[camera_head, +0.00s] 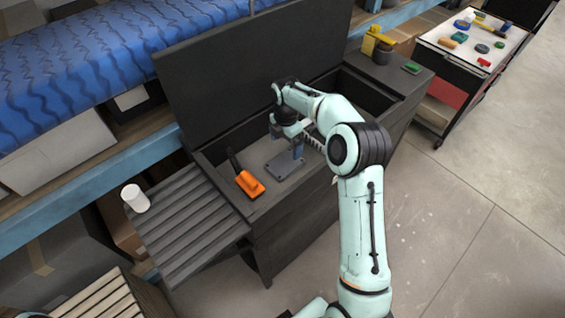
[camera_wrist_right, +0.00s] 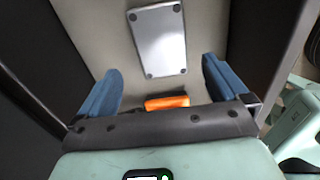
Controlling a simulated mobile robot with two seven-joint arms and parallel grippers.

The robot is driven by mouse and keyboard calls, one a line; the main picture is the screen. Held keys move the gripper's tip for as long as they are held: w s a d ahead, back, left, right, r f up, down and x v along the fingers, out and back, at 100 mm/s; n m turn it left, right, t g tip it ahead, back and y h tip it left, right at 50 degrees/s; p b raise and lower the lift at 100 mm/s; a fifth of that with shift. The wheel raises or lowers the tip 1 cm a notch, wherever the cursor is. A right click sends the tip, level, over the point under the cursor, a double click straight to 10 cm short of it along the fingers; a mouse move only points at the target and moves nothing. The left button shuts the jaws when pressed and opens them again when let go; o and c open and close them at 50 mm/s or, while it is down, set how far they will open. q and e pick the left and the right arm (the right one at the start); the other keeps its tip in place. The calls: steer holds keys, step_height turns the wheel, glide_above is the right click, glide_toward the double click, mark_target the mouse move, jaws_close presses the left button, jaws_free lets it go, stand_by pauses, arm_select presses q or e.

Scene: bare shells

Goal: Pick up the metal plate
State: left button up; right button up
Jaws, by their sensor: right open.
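The metal plate (camera_head: 284,169) is a flat grey rectangle with dark round spots at its corners. It lies on the floor inside the open dark chest (camera_head: 262,219). In the right wrist view the plate (camera_wrist_right: 160,40) shows whole, beyond the fingertips and roughly centred between them. My right gripper (camera_head: 294,149) is over the plate, reaching down into the chest. Its blue fingers (camera_wrist_right: 162,68) are spread wide with nothing between them, and the plate looks apart from them. In the head view the gripper covers part of the plate. My left gripper is not in view.
An orange tool with a black handle (camera_head: 249,184) lies left of the plate, close to the chest's front wall. The raised lid (camera_head: 215,85) stands behind. A tool cart (camera_head: 472,45) stands at the upper right.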

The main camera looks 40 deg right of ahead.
mark_target(285, 163)
steer(key=f, duration=0.9)
steer(key=shift+s+a+f, duration=0.1)
steer(key=shift+a, duration=0.1)
steer(key=shift+c, duration=0.3)
steer(key=c, duration=1)
steer(key=shift+c, duration=0.2)
